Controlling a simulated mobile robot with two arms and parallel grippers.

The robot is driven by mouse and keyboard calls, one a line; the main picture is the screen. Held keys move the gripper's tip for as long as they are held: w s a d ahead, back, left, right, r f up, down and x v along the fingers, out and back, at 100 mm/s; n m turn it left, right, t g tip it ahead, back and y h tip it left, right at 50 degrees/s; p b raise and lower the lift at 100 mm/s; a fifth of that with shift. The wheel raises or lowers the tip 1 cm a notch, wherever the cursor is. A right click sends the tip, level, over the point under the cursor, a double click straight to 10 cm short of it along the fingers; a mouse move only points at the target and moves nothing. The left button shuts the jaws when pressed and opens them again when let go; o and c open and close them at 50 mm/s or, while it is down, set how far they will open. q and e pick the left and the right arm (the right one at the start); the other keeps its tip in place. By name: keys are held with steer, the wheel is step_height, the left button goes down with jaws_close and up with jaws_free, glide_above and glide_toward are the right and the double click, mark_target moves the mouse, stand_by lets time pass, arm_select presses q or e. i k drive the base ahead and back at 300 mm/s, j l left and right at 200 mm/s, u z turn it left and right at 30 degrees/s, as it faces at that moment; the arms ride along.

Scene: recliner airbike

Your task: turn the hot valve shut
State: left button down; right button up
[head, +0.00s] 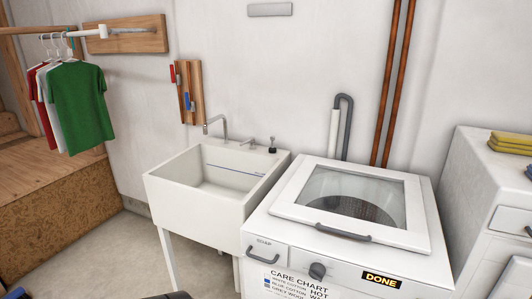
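A wooden board (189,92) is fixed to the wall above the left rear of the sink. A small red handle (172,73), which looks like the hot valve, is at the board's upper left. A blue handle (187,101) is lower on the board. Both handles look roughly upright, but they are too small to tell their exact setting. Neither of my grippers can be made out, and nothing touches the handles. A dark shape at the bottom edge may be part of my body.
A white utility sink (163,188) with a faucet (216,126) stands below the board. A washing machine (300,258) is to its right. Green, white and red shirts (82,107) hang at the left above a wooden platform (60,195). Bare floor lies before the sink.

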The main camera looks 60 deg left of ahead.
mark_target(172, 74)
steer(key=j+u, duration=0.1)
steer(key=u, duration=0.25)
steer(key=j+u, duration=0.1)
steer(key=u, duration=0.65)
steer(key=i+j+u, duration=0.35)
steer(key=j, duration=0.15)
steer(key=i+j+u, duration=0.3)
steer(key=j, duration=0.15)
steer(key=i+j+u, duration=0.35)
steer(key=k+j, duration=0.1)
